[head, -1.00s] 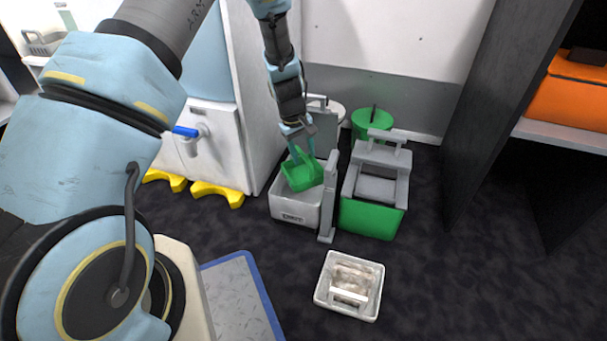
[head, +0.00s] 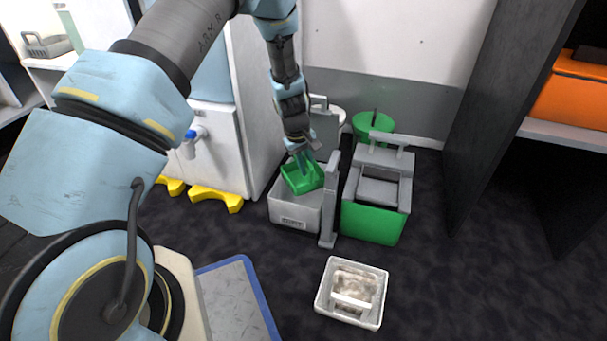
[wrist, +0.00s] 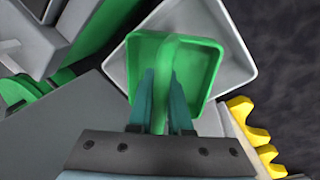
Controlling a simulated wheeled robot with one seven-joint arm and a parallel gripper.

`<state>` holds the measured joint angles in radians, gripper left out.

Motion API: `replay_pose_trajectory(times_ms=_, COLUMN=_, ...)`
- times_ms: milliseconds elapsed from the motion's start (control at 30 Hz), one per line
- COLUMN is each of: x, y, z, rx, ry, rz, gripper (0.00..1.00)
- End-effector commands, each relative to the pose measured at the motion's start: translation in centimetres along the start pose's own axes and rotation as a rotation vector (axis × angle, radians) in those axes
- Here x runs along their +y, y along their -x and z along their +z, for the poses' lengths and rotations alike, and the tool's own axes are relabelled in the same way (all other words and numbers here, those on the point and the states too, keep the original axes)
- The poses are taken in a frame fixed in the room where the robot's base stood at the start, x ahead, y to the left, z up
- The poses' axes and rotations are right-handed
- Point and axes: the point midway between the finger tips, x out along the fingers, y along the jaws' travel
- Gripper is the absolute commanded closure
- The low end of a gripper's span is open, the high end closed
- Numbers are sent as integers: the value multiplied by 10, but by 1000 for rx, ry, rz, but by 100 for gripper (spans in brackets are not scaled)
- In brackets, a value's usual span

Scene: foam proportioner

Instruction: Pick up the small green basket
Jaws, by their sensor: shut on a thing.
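The small green basket (head: 291,180) is a square open tray with a handle strip across its middle. My gripper (head: 304,174) is above it with its fingers pointing down. In the wrist view my gripper (wrist: 160,75) is shut on the handle of the basket (wrist: 207,80). The basket sits over the open top of a grey-white box (head: 296,213), which also shows in the wrist view (wrist: 222,30). Whether the basket touches the box is unclear.
A green-and-grey bucket (head: 372,221) stands just right of the box, with a grey upright lid (head: 329,200) between. A white container (head: 351,290) lies on the floor in front. Yellow feet (head: 215,198) of a white cabinet (head: 217,150) are at left. Dark floor at right is clear.

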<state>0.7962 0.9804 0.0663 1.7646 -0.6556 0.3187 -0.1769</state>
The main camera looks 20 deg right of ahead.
Motion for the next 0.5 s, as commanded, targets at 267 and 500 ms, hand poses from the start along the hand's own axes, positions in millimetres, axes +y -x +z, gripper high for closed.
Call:
replay_pose_trajectory(times_ms=267, x=0, y=0, z=0, rx=0, ry=0, rz=0, gripper=100)
replay_pose_trajectory(times_ms=500, x=0, y=0, z=0, rx=0, ry=0, rz=0, gripper=100)
